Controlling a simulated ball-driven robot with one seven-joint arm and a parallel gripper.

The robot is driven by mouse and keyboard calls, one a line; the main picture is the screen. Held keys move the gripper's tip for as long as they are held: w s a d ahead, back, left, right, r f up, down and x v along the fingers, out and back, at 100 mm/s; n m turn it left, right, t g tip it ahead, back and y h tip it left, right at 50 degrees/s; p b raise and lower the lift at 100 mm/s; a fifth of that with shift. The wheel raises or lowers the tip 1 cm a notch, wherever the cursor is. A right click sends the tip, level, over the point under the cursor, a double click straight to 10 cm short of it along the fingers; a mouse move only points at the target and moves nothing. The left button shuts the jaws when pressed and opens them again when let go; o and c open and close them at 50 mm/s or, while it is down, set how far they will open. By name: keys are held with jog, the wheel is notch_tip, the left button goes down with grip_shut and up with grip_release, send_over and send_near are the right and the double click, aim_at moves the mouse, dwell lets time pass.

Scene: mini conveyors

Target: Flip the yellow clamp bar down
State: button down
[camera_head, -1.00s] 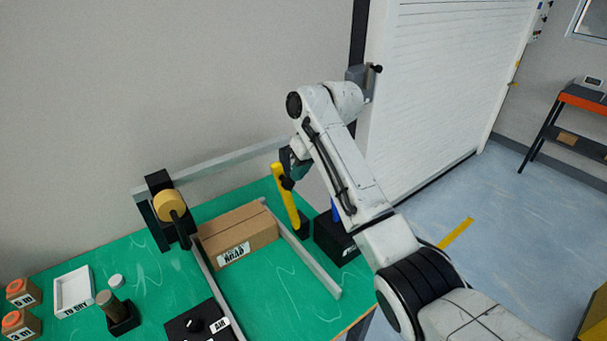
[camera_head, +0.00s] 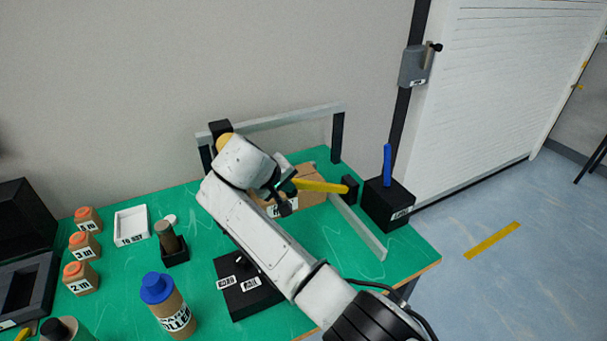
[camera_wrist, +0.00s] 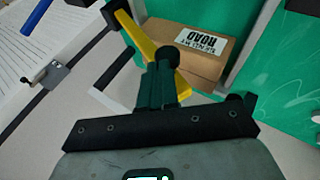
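The yellow clamp bar (camera_head: 322,186) lies nearly level over the cardboard box (camera_head: 310,198), running from its black pivot block (camera_head: 350,188) on the right towards my gripper (camera_head: 284,186). In the wrist view, the bar (camera_wrist: 136,34) passes behind my fingers and shows again on their right, over the edge of the box (camera_wrist: 190,62). My gripper (camera_wrist: 163,62) has its dark green fingers together, across the bar near its free end. The bar seems to lie beneath the fingertips rather than between them. My arm hides part of the box and the near rail.
A black block with a blue lever (camera_head: 387,165) stands right of the box. A grey rail (camera_head: 360,228) runs beside the box. The table's right front corner is clear.

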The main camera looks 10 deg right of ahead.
jog(key=a+f+b, duration=0.1)
jog(key=f+b, duration=0.2)
jog(key=s+a+f+h+b, duration=0.1)
jog(key=f+b, duration=0.2)
jog(key=f, duration=0.1)
jog(key=a+f+t+h+b, duration=0.1)
jog(key=f+b, duration=0.2)
jog(key=f, duration=0.1)
jog(key=shift+s+a+n, duration=0.15)
jog(key=shift+a+n, duration=0.15)
jog(key=shift+a, duration=0.1)
jog(key=shift+a+f+b, duration=0.15)
jog(key=shift+f+b, duration=0.5)
jog(key=shift+f, duration=0.3)
jog(key=shift+s+f, duration=0.1)
jog(key=shift+f, duration=0.05)
jog(key=shift+r, duration=0.4)
jog(key=s+d+r+p, duration=0.1)
jog(key=s+d+r, duration=0.1)
jog(key=s+r, duration=1.1)
jog(key=shift+s+d, duration=0.15)
jog(key=shift+s, duration=0.2)
